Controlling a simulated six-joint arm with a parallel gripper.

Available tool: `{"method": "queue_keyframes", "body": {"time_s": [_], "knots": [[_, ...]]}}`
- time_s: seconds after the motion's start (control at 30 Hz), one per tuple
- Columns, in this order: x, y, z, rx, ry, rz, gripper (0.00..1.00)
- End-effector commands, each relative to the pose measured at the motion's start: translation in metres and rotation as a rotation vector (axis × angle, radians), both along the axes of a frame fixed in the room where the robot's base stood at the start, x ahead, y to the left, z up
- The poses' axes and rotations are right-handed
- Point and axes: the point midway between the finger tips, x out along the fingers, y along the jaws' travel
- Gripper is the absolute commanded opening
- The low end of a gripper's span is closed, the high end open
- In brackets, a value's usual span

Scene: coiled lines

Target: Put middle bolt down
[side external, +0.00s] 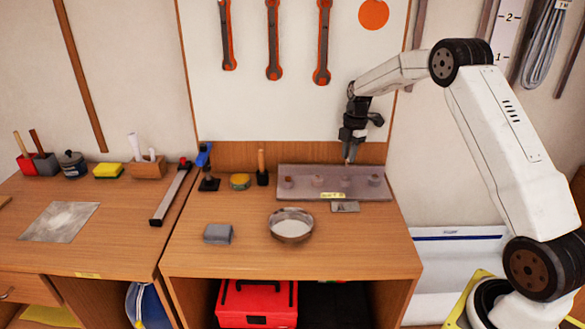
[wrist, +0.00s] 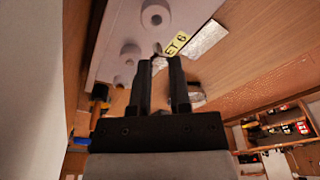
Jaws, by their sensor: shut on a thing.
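My gripper (side external: 349,158) is above the back of a grey tray (side external: 375,192) on the right-hand bench, pointing down. In the wrist view my gripper (wrist: 160,62) has its two fingers close together with a small pale metal piece, likely the bolt (wrist: 158,64), between the tips. The fingers hide most of it, and its shape is hard to make out. The tray (wrist: 118,30) also shows in the wrist view, with round raised pieces (wrist: 155,15) in a row. I cannot tell whether the held piece touches the tray.
A yellow label (side external: 331,195) and a small metal plate (side external: 345,207) are at the tray's front. A round bowl (side external: 291,237) and a grey block (side external: 217,233) stand further forward. A wooden-handled tool (side external: 262,166) stands left of the tray. The bench's front right is clear.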

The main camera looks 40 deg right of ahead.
Motion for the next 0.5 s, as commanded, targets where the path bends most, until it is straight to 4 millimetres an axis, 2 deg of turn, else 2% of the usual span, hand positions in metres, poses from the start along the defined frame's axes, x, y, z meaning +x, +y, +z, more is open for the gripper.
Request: {"method": "queue_keyframes", "body": {"time_s": [0.03,0.27,0.37,0.5], "knots": [[0.005,-0.006,0.008,-0.022,-0.023,0.011,0.0],[0.007,0.003,0.01,-0.02,-0.023,0.024,0.0],[0.008,0.013,0.011,-0.018,-0.023,0.036,0.0],[0.01,0.036,0.014,-0.013,-0.017,0.066,0.0]]}}
